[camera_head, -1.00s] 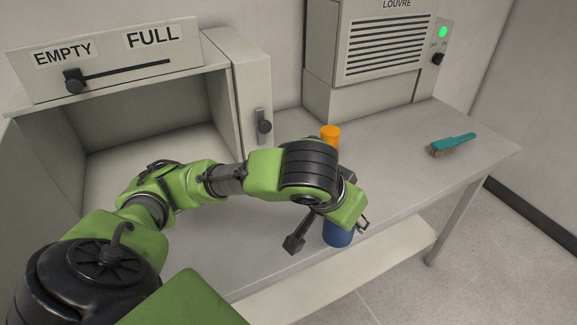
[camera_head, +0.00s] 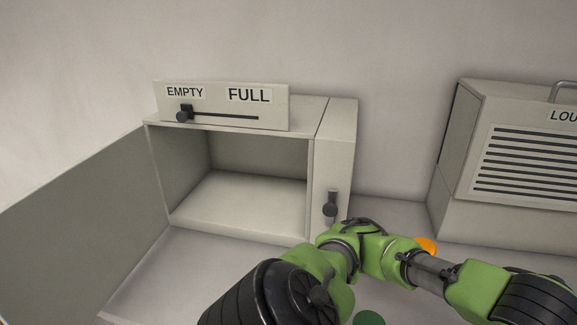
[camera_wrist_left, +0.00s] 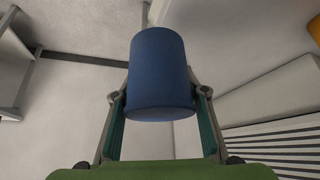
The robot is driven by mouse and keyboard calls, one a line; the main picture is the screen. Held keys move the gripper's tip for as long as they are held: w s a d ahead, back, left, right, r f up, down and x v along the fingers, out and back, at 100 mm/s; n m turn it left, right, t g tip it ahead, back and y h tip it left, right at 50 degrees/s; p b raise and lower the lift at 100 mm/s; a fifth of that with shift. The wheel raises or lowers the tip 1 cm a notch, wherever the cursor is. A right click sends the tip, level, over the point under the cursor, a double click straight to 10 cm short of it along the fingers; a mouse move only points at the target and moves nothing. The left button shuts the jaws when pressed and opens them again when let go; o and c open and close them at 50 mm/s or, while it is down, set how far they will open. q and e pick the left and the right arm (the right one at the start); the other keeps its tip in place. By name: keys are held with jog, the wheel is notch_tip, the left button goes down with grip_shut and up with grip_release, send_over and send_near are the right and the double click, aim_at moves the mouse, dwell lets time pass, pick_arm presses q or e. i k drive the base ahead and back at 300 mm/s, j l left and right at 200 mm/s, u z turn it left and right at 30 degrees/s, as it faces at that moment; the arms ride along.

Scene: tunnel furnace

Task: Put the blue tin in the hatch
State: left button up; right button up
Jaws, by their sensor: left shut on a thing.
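The blue tin (camera_wrist_left: 160,62) fills the middle of the left wrist view. My left gripper (camera_wrist_left: 160,95) is shut on it, with one finger on each side. The tin and the gripper's fingers are out of the head view, where my left arm reaches off to the lower right. The hatch (camera_head: 240,213) is the open, pale box at the middle left of the head view, under a panel marked EMPTY and FULL. Its visible inside is bare. My right gripper is in neither view.
A slider knob (camera_head: 184,114) sits at the EMPTY end of its slot. A dark handle (camera_head: 331,207) is on the hatch's right post. A louvre unit (camera_head: 525,155) stands at the right. An orange object (camera_head: 426,246) shows partly behind my arm. A grey panel (camera_head: 85,220) stands left of the hatch.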

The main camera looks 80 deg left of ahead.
aim_at(244, 207)
jog(key=i+l+u, duration=0.1)
jog(key=u, duration=0.3)
jog(key=i+l+u, duration=0.2)
jog(key=u, duration=0.2)
jog(key=i+l+u, duration=0.2)
jog(key=u, duration=0.15)
jog(key=i+j+u, duration=0.1)
jog(key=u, duration=0.35)
jog(key=i+j+u, duration=0.15)
jog(key=u, duration=0.3)
jog(key=i+j, duration=0.1)
jog(key=i, duration=0.05)
